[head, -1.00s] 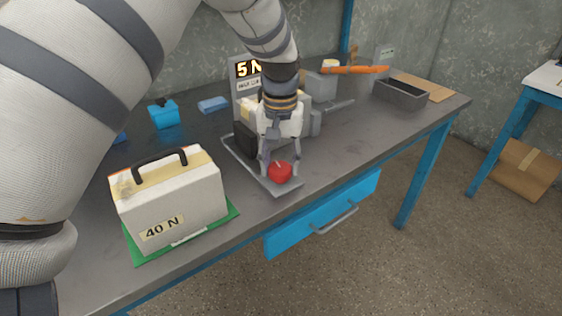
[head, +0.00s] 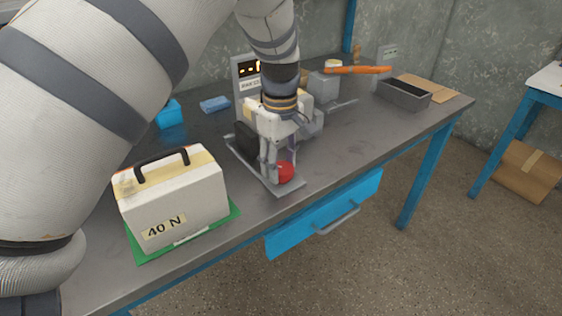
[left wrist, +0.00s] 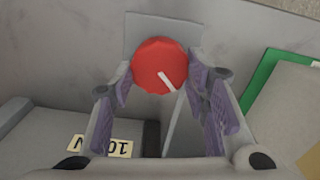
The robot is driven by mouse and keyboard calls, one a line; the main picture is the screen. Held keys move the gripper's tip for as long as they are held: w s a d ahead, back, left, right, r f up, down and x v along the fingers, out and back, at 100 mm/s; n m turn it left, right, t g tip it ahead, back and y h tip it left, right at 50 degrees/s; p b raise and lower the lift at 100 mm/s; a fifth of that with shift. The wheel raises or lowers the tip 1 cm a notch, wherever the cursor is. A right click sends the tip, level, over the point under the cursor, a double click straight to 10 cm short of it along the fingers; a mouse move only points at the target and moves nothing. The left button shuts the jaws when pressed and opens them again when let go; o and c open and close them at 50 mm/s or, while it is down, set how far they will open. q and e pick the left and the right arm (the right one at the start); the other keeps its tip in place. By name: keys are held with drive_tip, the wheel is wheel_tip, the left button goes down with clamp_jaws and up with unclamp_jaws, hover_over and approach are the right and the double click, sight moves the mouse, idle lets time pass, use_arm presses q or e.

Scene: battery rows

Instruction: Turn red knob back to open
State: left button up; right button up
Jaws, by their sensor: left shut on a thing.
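The red knob (head: 286,173) sits at the front end of a grey metal fixture (head: 290,190) on the workbench. My left gripper (head: 274,174) reaches down from above and is shut on the red knob. In the left wrist view the knob (left wrist: 158,62) shows between the two purple-padded fingers (left wrist: 160,82). Its white pointer mark runs from the middle toward the lower right. In the head view my fingers hide part of the knob and its mark. My right gripper is in neither view.
A 40 N case (head: 180,205) stands on a green mat (head: 150,250) at the left. A display (head: 247,70) behind the fixture shows dashes, partly hidden. A blue block (head: 215,104), an orange-handled tool (head: 358,70) and a grey tray (head: 403,97) lie farther back.

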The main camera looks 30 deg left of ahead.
use_arm(q)
drive_tip(key=n, duration=0.6)
drive_tip(key=shift+s+f+n, duration=0.15)
drive_tip(key=shift+s+n, duration=0.05)
drive_tip(key=shift+n, duration=0.1)
drive_tip(key=n, duration=0.6)
drive_tip(key=shift+s+d, duration=0.1)
drive_tip(key=n+b, duration=0.1)
drive_tip(key=n, duration=0.5)
drive_tip(key=shift+d+n, duration=0.15)
drive_tip(key=shift+n, duration=0.15)
drive_tip(key=n, duration=0.6)
drive_tip(key=shift+d+n, duration=0.15)
drive_tip(key=shift+n, duration=0.25)
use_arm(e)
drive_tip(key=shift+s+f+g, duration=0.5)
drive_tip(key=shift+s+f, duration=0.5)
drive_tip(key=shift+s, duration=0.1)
use_arm(q)
drive_tip(key=o, duration=1.2)
